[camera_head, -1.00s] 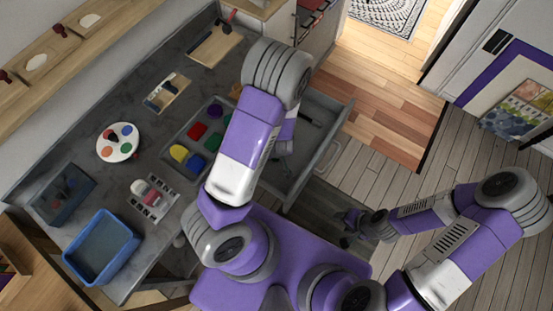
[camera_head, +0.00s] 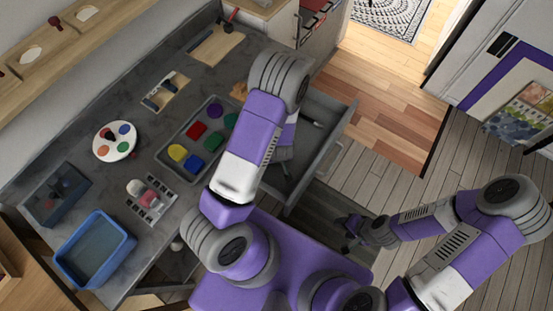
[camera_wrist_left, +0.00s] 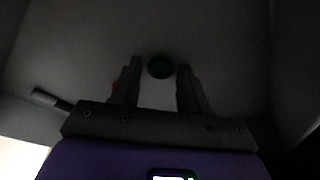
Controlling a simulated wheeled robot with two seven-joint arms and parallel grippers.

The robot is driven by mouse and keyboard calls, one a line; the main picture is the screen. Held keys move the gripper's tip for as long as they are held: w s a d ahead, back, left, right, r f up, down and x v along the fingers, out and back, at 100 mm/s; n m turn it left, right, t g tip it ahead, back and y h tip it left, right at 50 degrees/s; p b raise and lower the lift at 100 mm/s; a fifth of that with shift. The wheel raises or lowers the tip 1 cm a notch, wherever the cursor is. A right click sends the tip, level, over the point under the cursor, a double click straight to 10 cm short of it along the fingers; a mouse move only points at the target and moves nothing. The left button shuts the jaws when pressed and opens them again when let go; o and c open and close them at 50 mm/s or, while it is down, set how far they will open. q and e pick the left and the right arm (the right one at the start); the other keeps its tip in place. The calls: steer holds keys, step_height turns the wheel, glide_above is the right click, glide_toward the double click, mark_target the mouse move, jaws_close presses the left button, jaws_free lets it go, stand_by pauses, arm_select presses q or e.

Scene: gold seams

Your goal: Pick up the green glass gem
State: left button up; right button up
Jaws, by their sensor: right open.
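The green glass gem (camera_wrist_left: 160,66) looks like a dark green round piece on the pale drawer floor in the left wrist view. My left gripper (camera_wrist_left: 160,78) is open, with one finger on each side of the gem and the gem near the fingertips. I cannot tell whether the fingers touch it. In the head view my left arm reaches into the open grey drawer (camera_head: 325,148) and hides the gem. My right gripper (camera_head: 350,232) is open and empty, low beside my base and away from the drawer.
Drawer walls stand close around. On the grey counter are a tray of coloured blocks (camera_head: 165,157), a round paint palette (camera_head: 104,153), a blue bin (camera_head: 128,246) and a dark box (camera_head: 78,178).

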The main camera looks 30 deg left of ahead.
arm_select(q)
steer(key=c, duration=0.7)
steer(key=shift+r, duration=0.1)
steer(key=shift+c, duration=0.2)
